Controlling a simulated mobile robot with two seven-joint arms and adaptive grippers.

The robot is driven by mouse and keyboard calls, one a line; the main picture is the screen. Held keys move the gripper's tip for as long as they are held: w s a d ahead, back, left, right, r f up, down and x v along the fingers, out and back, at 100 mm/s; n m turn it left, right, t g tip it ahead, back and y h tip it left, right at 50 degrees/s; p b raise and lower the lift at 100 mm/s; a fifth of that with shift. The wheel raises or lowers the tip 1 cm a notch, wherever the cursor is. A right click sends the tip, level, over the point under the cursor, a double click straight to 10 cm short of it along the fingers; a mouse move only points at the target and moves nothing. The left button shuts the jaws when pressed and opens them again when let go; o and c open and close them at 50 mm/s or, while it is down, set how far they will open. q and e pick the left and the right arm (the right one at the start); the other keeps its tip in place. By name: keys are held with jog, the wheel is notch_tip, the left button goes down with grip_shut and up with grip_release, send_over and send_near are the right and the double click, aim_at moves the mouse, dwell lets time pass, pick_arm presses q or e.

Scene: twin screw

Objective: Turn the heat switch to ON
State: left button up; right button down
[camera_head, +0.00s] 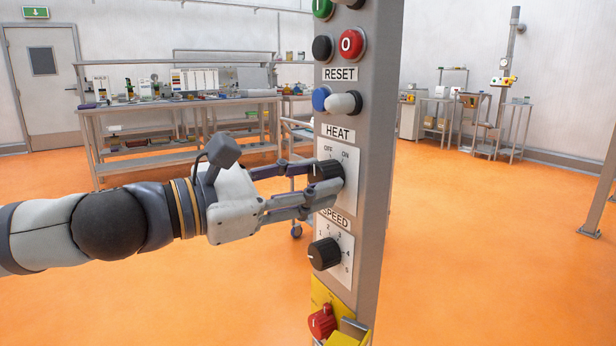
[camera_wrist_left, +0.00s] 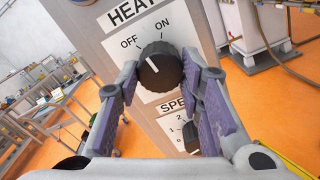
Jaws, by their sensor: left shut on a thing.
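The heat switch (camera_head: 327,171) is a round black knob on a white plate marked OFF and ON, under the HEAT label (camera_head: 339,133) on a grey column. In the left wrist view, the knob (camera_wrist_left: 161,68) fills the space between the fingers, and its white mark points up-left, toward OFF. My left gripper (camera_head: 318,184) reaches in from the left and is shut on the knob, one finger on each side; it also shows in the left wrist view (camera_wrist_left: 160,75). The fingers hide part of the knob in the head view. My right gripper is not in view.
The speed knob (camera_head: 325,254) sits just below on the same column (camera_head: 376,200). Blue and white buttons (camera_head: 344,103) are above, and a red switch (camera_head: 322,322) on yellow is at the bottom. A workbench (camera_head: 180,105) stands behind; the orange floor around is open.

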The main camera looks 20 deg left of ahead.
pick_arm(q)
jog(key=m, duration=0.3)
jog(key=shift+r+m+p, duration=0.1)
jog(key=shift+m+p, duration=0.2)
jog(key=shift+p, duration=0.05)
jog(key=shift+m+p, duration=0.3)
jog(key=shift+m, duration=1.5)
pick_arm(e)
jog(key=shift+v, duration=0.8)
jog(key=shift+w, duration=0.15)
pick_arm(q)
jog(key=o, duration=1.2)
jog(key=shift+c, duration=0.2)
jog(key=shift+a, duration=0.1)
jog(key=v, duration=0.7)
jog(key=shift+s, duration=0.2)
jog(key=shift+a, duration=0.1)
